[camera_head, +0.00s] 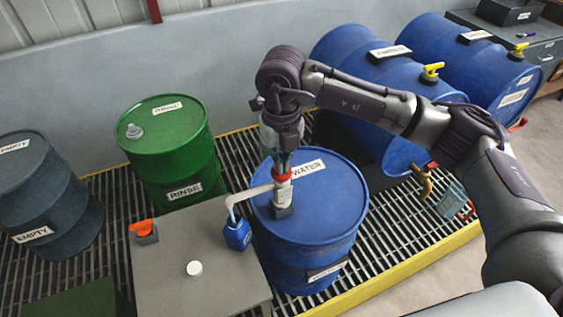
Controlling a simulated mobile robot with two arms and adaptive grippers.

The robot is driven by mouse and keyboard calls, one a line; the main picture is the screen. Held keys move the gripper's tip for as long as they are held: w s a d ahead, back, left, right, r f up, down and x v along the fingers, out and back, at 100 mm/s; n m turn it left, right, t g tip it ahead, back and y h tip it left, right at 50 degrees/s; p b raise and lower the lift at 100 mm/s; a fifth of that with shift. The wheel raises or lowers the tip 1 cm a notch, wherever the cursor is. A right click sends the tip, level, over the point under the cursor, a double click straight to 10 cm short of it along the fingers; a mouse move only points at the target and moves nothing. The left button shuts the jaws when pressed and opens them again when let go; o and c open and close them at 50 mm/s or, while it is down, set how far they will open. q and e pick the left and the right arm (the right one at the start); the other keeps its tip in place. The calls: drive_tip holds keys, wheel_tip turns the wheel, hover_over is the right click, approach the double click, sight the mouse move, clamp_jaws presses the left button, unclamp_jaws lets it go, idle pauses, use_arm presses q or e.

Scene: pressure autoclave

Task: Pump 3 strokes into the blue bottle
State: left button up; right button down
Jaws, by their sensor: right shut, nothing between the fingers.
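The blue bottle (238,236) stands upright on the grey table's right edge. A hand pump (283,190) with a red collar stands on the blue drum labelled WATER (315,225). Its pale spout (248,195) reaches left and ends above the bottle. A thin light-blue streak lies between spout and bottle; I cannot tell whether it is liquid or part of the bottle. My right gripper (283,164) points down, shut and empty, at the top of the pump. It hides the pump's top, and I cannot tell whether it touches. My left gripper is out of view.
The grey table (165,285) also holds a white cap (194,268) and an orange-topped item (143,231). Blue drums with yellow taps (365,75) lie behind my right arm.

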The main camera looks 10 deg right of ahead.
drive_tip(key=shift+r+p, duration=1.3)
drive_tip(key=shift+r, duration=1.25)
drive_tip(key=shift+r, duration=0.1)
wheel_tip(320, 180, up, 6)
drive_tip(key=p, duration=0.2)
drive_tip(key=shift+p, duration=0.3)
